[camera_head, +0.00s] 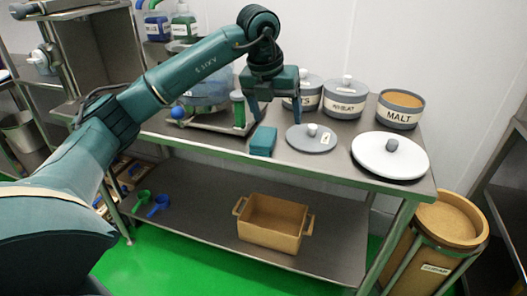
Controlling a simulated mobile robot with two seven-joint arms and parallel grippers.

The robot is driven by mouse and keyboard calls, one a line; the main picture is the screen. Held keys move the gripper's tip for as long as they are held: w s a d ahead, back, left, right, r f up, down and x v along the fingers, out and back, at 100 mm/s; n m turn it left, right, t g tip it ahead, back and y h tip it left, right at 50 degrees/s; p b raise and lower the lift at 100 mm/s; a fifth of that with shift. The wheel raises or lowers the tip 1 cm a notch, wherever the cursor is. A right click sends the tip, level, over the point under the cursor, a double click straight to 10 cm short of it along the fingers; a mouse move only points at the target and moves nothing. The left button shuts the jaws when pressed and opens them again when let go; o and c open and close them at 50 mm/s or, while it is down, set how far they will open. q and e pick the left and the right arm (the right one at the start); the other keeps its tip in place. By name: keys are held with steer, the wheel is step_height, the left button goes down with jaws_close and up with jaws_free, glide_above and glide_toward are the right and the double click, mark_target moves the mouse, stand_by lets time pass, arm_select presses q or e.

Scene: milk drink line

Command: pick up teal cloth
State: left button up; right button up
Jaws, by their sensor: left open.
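The teal cloth (262,142) is a small folded block lying on the steel table (325,165) near its front edge. My left gripper (277,117) hangs above and slightly behind the cloth with its two fingers pointing down. Its jaws are spread and nothing is between them. The gripper looks apart from the cloth. My right gripper is not in view.
A grey lid (305,142) lies right of the cloth, and a large white lid (380,160) lies farther right. Labelled canisters, including an open MALT one (398,116), stand behind. A tan bin (269,235) and blue and green scoops are on the lower shelf.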

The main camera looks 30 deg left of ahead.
arm_select(q)
steer(key=n+y, duration=0.1)
steer(key=y, duration=0.1)
glide_toward(264, 136)
steer(key=x, duration=0.3)
steer(key=shift+s+f+b, duration=0.15)
steer(key=shift+f+b, duration=0.05)
steer(key=shift+b, duration=0.15)
steer(key=shift+x, duration=3)
steer(key=shift+c, duration=0.2)
steer(key=c, duration=1)
steer(key=shift+r, duration=0.1)
step_height(264, 136, up, 18)
steer(key=shift+p, duration=0.8)
